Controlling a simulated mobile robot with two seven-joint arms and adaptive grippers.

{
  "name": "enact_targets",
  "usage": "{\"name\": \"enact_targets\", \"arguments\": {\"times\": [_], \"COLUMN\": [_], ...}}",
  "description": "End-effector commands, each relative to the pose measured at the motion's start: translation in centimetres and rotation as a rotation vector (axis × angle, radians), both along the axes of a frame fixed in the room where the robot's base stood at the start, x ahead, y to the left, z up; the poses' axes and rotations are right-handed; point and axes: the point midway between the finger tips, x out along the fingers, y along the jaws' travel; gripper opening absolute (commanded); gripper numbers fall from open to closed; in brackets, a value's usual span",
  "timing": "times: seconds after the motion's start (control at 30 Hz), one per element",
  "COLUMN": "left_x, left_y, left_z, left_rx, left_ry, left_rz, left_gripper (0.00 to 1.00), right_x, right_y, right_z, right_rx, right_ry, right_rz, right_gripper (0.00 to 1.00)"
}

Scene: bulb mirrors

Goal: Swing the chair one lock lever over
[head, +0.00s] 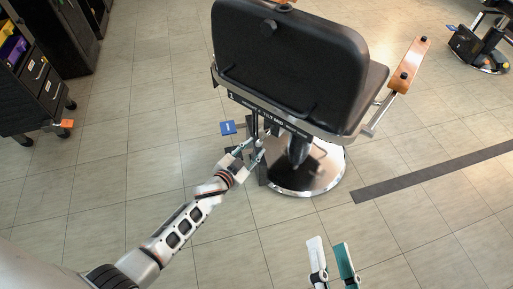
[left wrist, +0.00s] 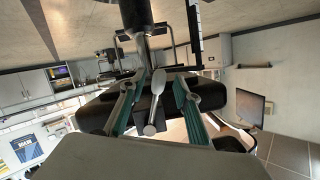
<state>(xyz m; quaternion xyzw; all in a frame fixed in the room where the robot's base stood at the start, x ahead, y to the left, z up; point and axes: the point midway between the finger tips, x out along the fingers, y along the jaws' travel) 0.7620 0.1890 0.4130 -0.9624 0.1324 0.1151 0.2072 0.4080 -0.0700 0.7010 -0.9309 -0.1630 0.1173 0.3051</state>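Chair one (head: 290,65) is a black salon chair, seen from behind in the head view, with a label strip below its backrest and a round chrome base (head: 305,178). My left gripper (head: 249,153) is under the backrest's lower edge, left of the chair's column. My right gripper (head: 332,262) is open and empty over the floor.
A dark drawer cart (head: 38,80) stands at the left. A small blue object (head: 228,127) shows left of the chair. A wooden armrest (head: 408,65) sticks out at the chair's right. A dark strip (head: 430,172) crosses the floor. Another chair base (head: 485,58) stands at far right.

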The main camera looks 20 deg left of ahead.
Motion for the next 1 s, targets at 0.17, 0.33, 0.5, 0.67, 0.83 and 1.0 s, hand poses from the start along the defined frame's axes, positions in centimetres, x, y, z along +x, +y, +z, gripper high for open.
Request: {"name": "enact_targets", "arguments": {"times": [0.17,0.33,0.5,0.67,0.83,1.0], "left_x": [-1.4,-2.9,-4.1,-4.4,-4.4,-5.0], "left_y": [0.6,1.0,1.4,1.5,1.5,1.7], "left_z": [0.5,0.3,0.3,0.2,0.1,0.2], "left_rx": [-0.001,0.000,-0.002,-0.001,0.000,0.000], "left_ry": [-0.005,-0.003,-0.004,-0.003,-0.002,-0.001], "left_rz": [0.000,0.000,0.000,0.000,0.000,0.000], "left_gripper": [0.32,0.32,0.32,0.32,0.32,0.32], "right_x": [0.3,0.4,0.5,0.5,0.5,0.5], "right_y": [0.0,0.0,0.0,0.0,0.0,0.0], "right_z": [1.2,2.0,2.5,2.5,2.5,2.5], "right_rx": [0.000,0.000,0.000,0.000,0.000,0.000], "right_ry": [-0.023,-0.037,-0.047,-0.049,-0.047,-0.047], "right_rz": [0.000,0.000,0.000,0.000,0.000,0.000], "right_gripper": [0.40,0.40,0.40,0.40,0.40,0.40]}}
